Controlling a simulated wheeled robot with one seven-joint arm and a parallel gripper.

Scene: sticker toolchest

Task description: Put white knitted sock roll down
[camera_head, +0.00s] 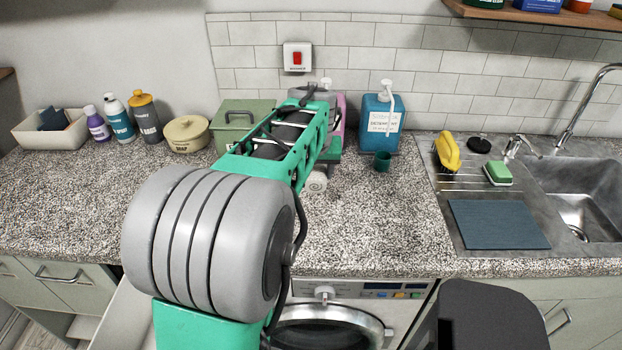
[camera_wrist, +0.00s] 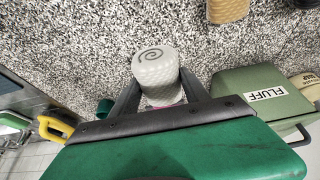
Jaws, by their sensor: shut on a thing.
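The white knitted sock roll (camera_wrist: 157,75) is in the wrist view, a pale ribbed cylinder with a grey spiral on its end. My gripper (camera_wrist: 160,92) is shut on it, one finger on each side. In the head view the sock roll (camera_head: 317,182) shows as a small white round end just below my arm's far end, low over the speckled worktop (camera_head: 370,225). My arm hides most of the gripper there. I cannot tell whether the roll touches the worktop.
A green box labelled FLUFF (camera_wrist: 262,100) stands beside the gripper. A small dark green cup (camera_head: 381,162) and a blue dispenser (camera_head: 380,122) stand to the right. A tan object (camera_wrist: 228,10) lies at the wrist view's top edge. The front middle worktop is clear; the sink (camera_head: 580,185) is far right.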

